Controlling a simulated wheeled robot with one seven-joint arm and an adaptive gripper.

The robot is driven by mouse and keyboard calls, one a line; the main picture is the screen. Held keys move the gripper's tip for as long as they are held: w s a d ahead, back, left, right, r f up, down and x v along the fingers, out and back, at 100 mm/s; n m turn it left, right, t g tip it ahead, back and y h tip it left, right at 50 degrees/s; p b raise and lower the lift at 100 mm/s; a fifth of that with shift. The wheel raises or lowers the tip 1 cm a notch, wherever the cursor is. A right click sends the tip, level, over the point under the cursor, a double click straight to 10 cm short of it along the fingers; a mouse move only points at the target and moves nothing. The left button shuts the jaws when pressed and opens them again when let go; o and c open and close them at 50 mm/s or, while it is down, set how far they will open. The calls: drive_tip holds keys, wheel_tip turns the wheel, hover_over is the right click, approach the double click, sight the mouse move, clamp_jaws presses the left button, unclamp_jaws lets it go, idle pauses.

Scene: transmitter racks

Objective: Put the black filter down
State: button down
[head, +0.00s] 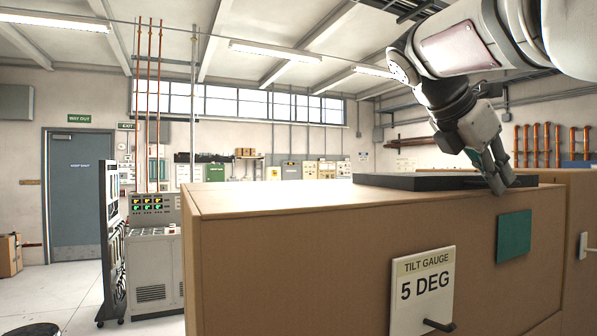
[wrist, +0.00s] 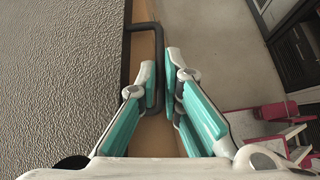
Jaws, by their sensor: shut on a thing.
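The black filter (head: 425,181) is a flat dark slab lying along the top of a brown cabinet (head: 290,235). In the wrist view its grey textured face (wrist: 60,70) fills the left side, with a black handle (wrist: 157,40) standing out from its edge. My gripper (head: 500,182) is at the filter's right front edge in the head view. In the wrist view my gripper (wrist: 161,75) has its teal-padded fingers on either side of the handle and is shut on it. The filter looks flat on the cabinet top; whether its whole underside touches cannot be told.
The cabinet front carries a tilt gauge sign reading 5 DEG (head: 422,285) and a teal plate (head: 514,236). The cabinet top is bare left of the filter. Pink framework (wrist: 285,125) stands on the floor below right in the wrist view. Equipment racks (head: 112,240) stand at left.

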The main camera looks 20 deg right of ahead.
sight(481, 190)
drive_tip(key=shift+w+a+r+t, duration=0.1)
drive_tip(key=shift+w+a+t, duration=0.25)
drive_tip(key=shift+w, duration=0.55)
drive_tip(key=shift+w+a+p, duration=0.1)
drive_tip(key=shift+w+p, duration=0.25)
drive_tip(key=shift+p, duration=0.05)
drive_tip(key=c, duration=1.9)
unclamp_jaws()
drive_tip(key=o, duration=0.5)
drive_tip(key=shift+w+f, duration=0.25)
drive_tip(key=shift+w, duration=0.05)
drive_tip(key=shift+o, duration=0.2)
drive_tip(key=shift+s, duration=0.1)
drive_tip(key=v, duration=1.2)
drive_tip(key=shift+r, duration=0.15)
drive_tip(key=shift+s+d, duration=0.15)
drive_tip(key=shift+d, duration=0.05)
